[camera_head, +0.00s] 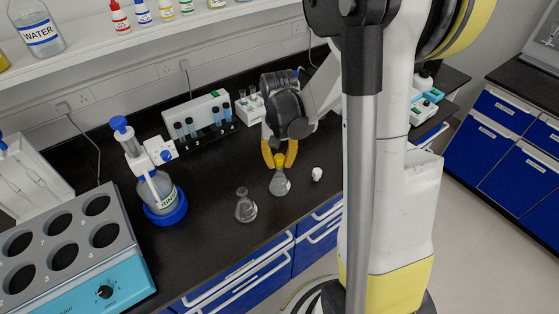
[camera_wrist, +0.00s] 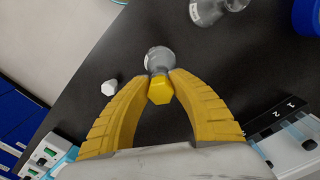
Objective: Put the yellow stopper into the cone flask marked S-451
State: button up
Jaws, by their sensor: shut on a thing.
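My gripper (camera_head: 280,158), with yellow curved fingers, is shut on the yellow stopper (camera_wrist: 160,91), a small hexagonal cap between the fingertips in the wrist view. A clear cone flask (camera_head: 280,183) stands upright on the black bench directly below the fingertips. In the wrist view this flask (camera_wrist: 159,57) lies right behind the stopper, lined up with it. I cannot tell whether the stopper sits in its mouth or just above it. A second cone flask (camera_head: 245,207) stands to the left, nearer the bench edge. The flask labels are too small to read.
A dispenser bottle with a blue base (camera_head: 165,207) and a heating block (camera_head: 70,250) stand left. A tube rack (camera_head: 212,132) stands behind. Bare bench lies between the dispenser and the flasks.

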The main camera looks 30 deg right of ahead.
jog(key=shift+f+b, duration=0.5)
jog(key=shift+f, duration=0.15)
jog(key=o, duration=0.8)
jog(key=shift+r, duration=0.1)
notch_tip(320, 180, up, 12)
jog(key=s+a+n+t+b, duration=0.4)
jog(key=s+a+n+t, duration=0.2)
jog(key=s+a, duration=0.4)
jog(key=a+t, duration=0.1)
jog(key=a, duration=0.2)
jog(key=shift+s+a, duration=0.15)
jog(key=shift+s, duration=0.1)
